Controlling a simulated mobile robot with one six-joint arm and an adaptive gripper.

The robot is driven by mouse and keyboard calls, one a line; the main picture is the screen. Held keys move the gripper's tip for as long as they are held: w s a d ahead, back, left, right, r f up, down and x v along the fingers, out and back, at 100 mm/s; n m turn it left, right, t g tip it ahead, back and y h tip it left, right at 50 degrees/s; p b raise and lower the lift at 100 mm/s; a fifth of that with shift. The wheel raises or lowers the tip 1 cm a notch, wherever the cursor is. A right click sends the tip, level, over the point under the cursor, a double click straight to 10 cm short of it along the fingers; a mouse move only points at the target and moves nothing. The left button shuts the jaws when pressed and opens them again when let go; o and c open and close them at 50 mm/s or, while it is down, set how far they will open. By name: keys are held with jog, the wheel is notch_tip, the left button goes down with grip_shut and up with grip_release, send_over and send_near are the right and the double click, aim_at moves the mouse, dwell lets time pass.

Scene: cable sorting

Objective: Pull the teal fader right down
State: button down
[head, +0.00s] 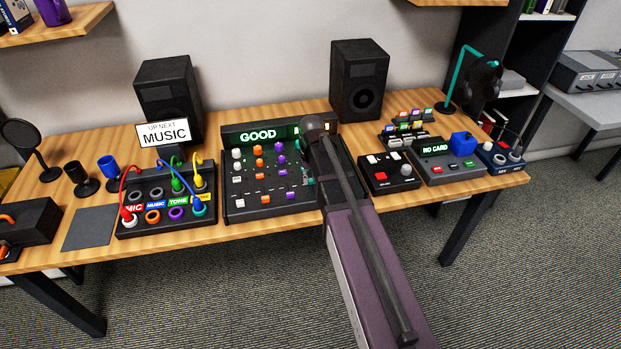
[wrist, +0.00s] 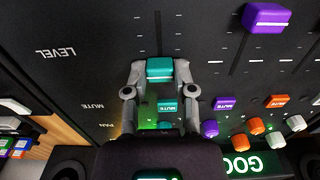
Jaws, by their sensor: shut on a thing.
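The teal fader (wrist: 160,70) has a teal cap with a pale line in the wrist view. Its dark slot runs on from the cap toward the top of that picture. My gripper (wrist: 160,77) has one grey finger on each side of the cap and is shut on it. In the head view, my arm hides most of the teal column at the right of the mixer (head: 242,208). A purple fader (wrist: 266,18) stands nearer the top of the wrist picture than the teal one.
A teal mute button (wrist: 167,106) lies between my fingers. Purple (wrist: 225,103) and orange (wrist: 276,101) buttons are beside it. The mixer's screen (head: 258,135) reads GOOD. A patch box (head: 165,200) with cables stands left, and a black switch box (head: 388,173) stands close right.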

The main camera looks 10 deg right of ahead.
aim_at(315, 194)
jog(key=s, duration=0.4)
jog(key=shift+s, duration=0.25)
jog(key=shift+w, duration=0.1)
jog(key=shift+c, duration=2.2)
grip_release()
jog(key=s+r+p, duration=1.1)
jog(key=shift+s+a, duration=0.15)
jog(key=shift+s, duration=0.25)
jog(key=shift+r, duration=0.1)
